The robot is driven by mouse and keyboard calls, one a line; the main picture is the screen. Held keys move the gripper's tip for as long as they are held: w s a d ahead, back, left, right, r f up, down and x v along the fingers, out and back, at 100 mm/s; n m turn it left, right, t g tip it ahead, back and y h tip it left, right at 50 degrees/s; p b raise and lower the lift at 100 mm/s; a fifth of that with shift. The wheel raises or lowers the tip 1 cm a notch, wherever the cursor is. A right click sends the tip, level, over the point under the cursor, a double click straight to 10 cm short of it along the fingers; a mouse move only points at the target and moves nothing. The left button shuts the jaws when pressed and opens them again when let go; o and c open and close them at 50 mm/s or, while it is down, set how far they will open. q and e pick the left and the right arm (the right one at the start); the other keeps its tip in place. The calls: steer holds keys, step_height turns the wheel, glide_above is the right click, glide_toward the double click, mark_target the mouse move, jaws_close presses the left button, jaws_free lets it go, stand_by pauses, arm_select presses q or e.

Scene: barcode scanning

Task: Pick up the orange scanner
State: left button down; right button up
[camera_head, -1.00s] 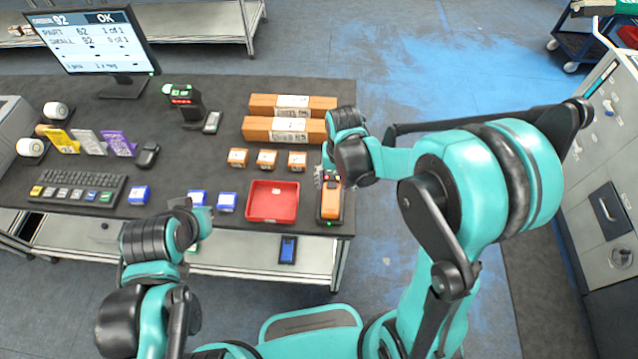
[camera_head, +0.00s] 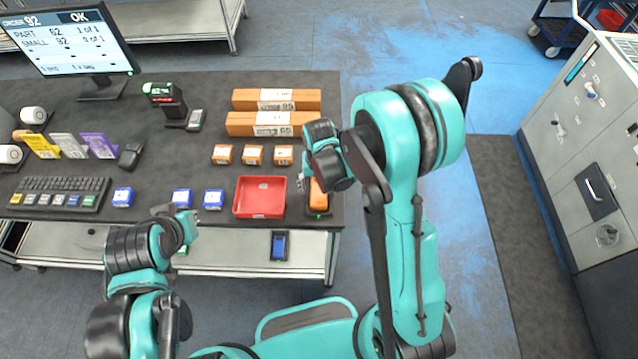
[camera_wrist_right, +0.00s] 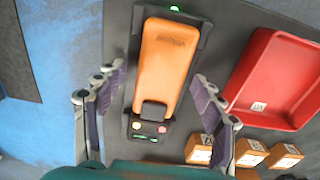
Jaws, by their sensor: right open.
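The orange scanner (camera_head: 318,195) lies in its dark cradle at the right front of the table, just right of the red tray.
The red tray (camera_head: 240,208) stands close beside the scanner, and also fills the right of the right wrist view (camera_wrist_right: 245,85). Small orange boxes (camera_head: 253,155) and long orange boxes (camera_head: 272,124) lie behind it. The table ends just right of the scanner.

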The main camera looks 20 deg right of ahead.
steer(key=c, duration=1.4)
steer(key=shift+r, duration=0.2)
steer(key=shift+c, duration=0.3)
